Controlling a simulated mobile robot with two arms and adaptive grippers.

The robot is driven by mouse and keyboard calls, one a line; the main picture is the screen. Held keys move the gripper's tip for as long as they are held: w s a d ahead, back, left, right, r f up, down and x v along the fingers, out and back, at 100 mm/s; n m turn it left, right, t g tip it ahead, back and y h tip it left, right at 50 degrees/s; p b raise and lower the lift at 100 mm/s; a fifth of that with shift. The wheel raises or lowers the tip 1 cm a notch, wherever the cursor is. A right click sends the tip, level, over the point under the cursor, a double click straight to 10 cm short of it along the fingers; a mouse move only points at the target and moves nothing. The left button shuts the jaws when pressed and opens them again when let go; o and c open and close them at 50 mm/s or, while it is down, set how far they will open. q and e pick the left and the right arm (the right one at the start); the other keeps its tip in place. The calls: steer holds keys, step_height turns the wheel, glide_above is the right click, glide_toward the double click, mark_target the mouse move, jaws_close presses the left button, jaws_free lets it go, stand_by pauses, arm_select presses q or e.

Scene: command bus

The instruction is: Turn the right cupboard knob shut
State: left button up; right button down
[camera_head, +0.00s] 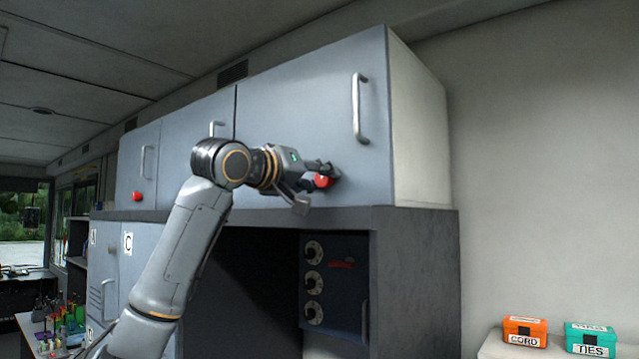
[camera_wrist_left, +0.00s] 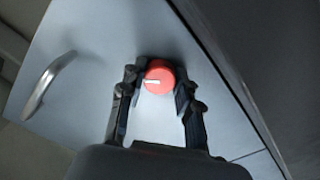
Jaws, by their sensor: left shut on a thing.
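The right cupboard knob is a round red knob (camera_head: 322,180) low on the right cupboard door (camera_head: 300,110). In the left wrist view the knob (camera_wrist_left: 158,77) shows a white mark pointing to the left in the picture. My left gripper (camera_head: 318,176) is at the knob, with one finger on each side of it. In the left wrist view the fingers of my left gripper (camera_wrist_left: 158,88) flank the knob and are shut on it. The door sits flush in its frame. My right gripper is not in view.
A vertical handle (camera_head: 359,107) is on the same door above the knob. Another red knob (camera_head: 137,196) is on the cupboard further left. A panel with several dials (camera_head: 314,282) is below. Orange (camera_head: 525,331) and teal (camera_head: 590,339) boxes stand at lower right.

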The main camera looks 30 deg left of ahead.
arm_select(q)
steer(key=n+b, duration=0.1)
steer(key=n, duration=0.4)
steer(key=shift+f+n, duration=0.1)
steer(key=shift+n, duration=0.2)
steer(key=shift+n+b, duration=0.6)
steer(key=shift+n, duration=1.5)
steer(key=o, duration=1.2)
steer(key=shift+c, duration=0.2)
steer(key=shift+s, duration=0.1)
steer(key=s+a, duration=0.1)
steer(key=s, duration=1)
steer(key=shift+s, duration=0.4)
